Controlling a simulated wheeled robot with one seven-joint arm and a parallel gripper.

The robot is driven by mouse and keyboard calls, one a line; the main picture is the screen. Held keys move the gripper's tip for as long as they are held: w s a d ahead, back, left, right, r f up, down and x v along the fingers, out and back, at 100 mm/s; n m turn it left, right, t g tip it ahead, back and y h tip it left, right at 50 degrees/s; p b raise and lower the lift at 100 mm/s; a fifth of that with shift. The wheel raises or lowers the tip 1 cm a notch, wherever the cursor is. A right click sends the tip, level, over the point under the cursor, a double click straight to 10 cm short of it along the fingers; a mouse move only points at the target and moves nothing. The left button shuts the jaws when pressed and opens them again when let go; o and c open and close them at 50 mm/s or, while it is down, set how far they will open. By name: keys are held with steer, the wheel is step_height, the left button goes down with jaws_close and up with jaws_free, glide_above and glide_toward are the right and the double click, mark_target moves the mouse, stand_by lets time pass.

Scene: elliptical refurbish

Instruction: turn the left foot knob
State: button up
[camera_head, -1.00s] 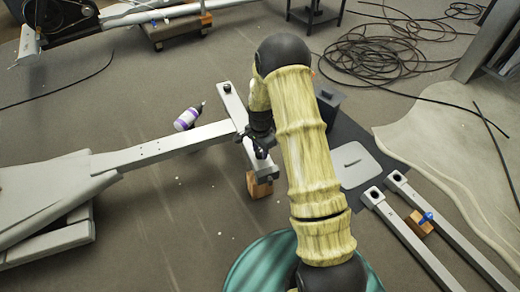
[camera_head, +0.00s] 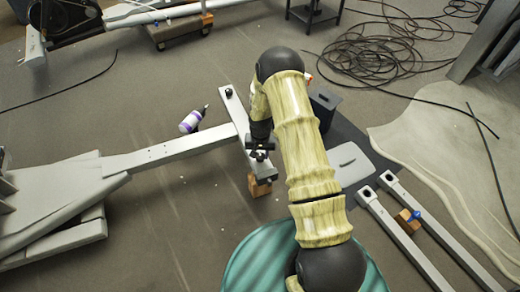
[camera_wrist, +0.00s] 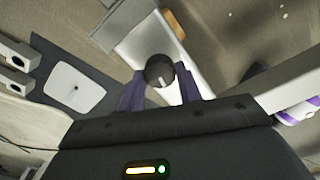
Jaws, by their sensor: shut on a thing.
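A pale metal crossbar (camera_head: 236,108) joins the end of the elliptical's long beam (camera_head: 175,150). A round black foot knob with a light mark (camera_wrist: 160,70) sits at the crossbar's near end. In the wrist view my gripper (camera_wrist: 163,90) has its two purple fingers on either side of this knob and is shut on it. In the head view my gripper (camera_head: 261,151) is above the near end of the bar, and the knob is largely hidden there. Another dark knob (camera_head: 229,93) stands at the bar's far end, clear of my gripper.
A wooden block (camera_head: 259,186) supports the bar's near end. A white and purple bottle (camera_head: 192,120) lies beside the beam. To the right are a black bin (camera_head: 324,108), a light grey panel (camera_head: 348,163), and two rails (camera_head: 425,225). Black cable coils (camera_head: 375,60) lie behind.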

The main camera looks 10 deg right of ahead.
mark_target(260, 156)
steer(key=n+p, duration=0.4)
steer(key=n, duration=0.2)
steer(key=shift+s+r+n, duration=0.1)
steer(key=shift+s+n, duration=0.05)
steer(key=shift+n, duration=0.15)
steer(key=n+p, duration=0.2)
steer(key=n, duration=0.4)
steer(key=shift+n, duration=0.3)
steer(key=o, duration=1)
step_height(260, 156, up, 17)
steer(key=p, duration=0.5)
steer(key=shift+r, duration=0.1)
